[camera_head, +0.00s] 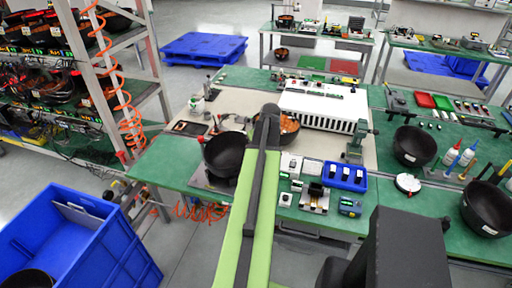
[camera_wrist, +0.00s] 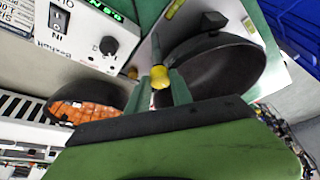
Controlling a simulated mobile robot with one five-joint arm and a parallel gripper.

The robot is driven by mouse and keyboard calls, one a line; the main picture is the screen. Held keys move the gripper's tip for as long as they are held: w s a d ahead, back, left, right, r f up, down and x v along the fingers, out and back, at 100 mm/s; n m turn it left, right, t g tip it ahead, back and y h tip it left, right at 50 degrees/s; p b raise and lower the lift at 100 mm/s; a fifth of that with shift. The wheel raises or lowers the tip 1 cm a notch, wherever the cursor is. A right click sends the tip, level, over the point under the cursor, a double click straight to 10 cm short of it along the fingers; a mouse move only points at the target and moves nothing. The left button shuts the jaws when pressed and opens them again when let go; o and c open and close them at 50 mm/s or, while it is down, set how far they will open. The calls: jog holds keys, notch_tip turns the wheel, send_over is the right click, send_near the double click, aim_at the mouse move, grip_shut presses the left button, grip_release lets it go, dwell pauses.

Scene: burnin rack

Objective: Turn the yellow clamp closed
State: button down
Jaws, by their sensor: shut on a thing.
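In the wrist view a yellow clamp (camera_wrist: 160,78) with a rounded end shows between the two fingers of my gripper (camera_wrist: 161,92). The gripper is shut on it. The clamp's lower part and base are hidden behind the gripper. In the head view my arm reaches over the green bench and hides the clamp; my gripper's end (camera_head: 267,118) is near the bench's middle, between a black bowl and a bowl with orange contents.
The black bowl (camera_wrist: 208,68) stands close beside the gripper, and the orange-filled bowl (camera_wrist: 88,106) is on the other side. A white control box (camera_wrist: 85,32) with a knob and green display is near. A white slotted unit (camera_head: 322,107) and blue tray (camera_head: 345,177) lie right.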

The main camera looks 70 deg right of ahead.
jog(key=c, duration=1.1)
grip_release()
jog(key=shift+c, duration=0.2)
jog(key=shift+r, duration=0.15)
jog(key=p+v, duration=1.6)
jog(key=v, duration=0.1)
jog(key=shift+s, duration=0.1)
